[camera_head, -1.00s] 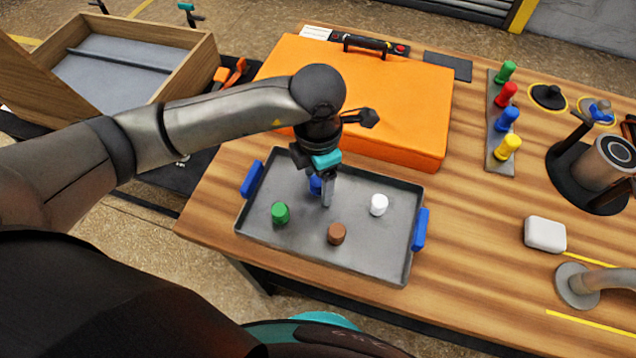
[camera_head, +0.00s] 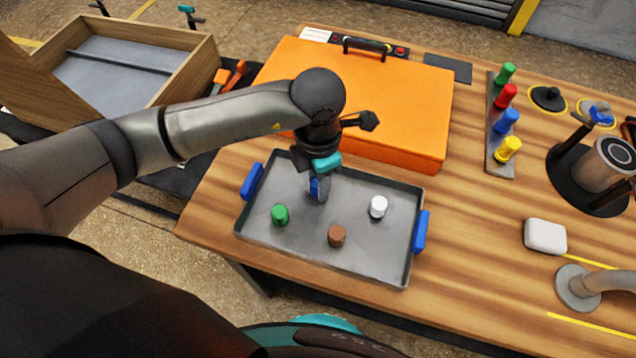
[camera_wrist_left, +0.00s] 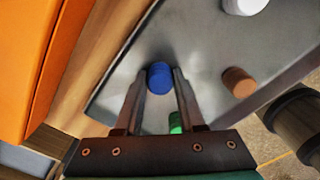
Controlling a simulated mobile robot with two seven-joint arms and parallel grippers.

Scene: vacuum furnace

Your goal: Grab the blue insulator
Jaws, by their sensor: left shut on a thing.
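The blue insulator (camera_head: 314,187) is a small blue cylinder in the grey tray (camera_head: 290,249), towards its back. In the left wrist view the blue insulator (camera_wrist_left: 159,76) sits between the two fingertips. My left gripper (camera_head: 319,193) reaches down over the tray and is shut on it; in the left wrist view the gripper (camera_wrist_left: 159,85) has a finger on each side. I cannot tell whether the insulator is lifted off the tray floor. My right gripper is not in view.
The tray also holds green (camera_head: 280,214), brown (camera_head: 336,235) and white (camera_head: 378,206) cylinders near the gripper. An orange case (camera_head: 375,105) stands just behind it. A rack of coloured pegs (camera_head: 500,150) and a white block (camera_head: 545,236) are to the right.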

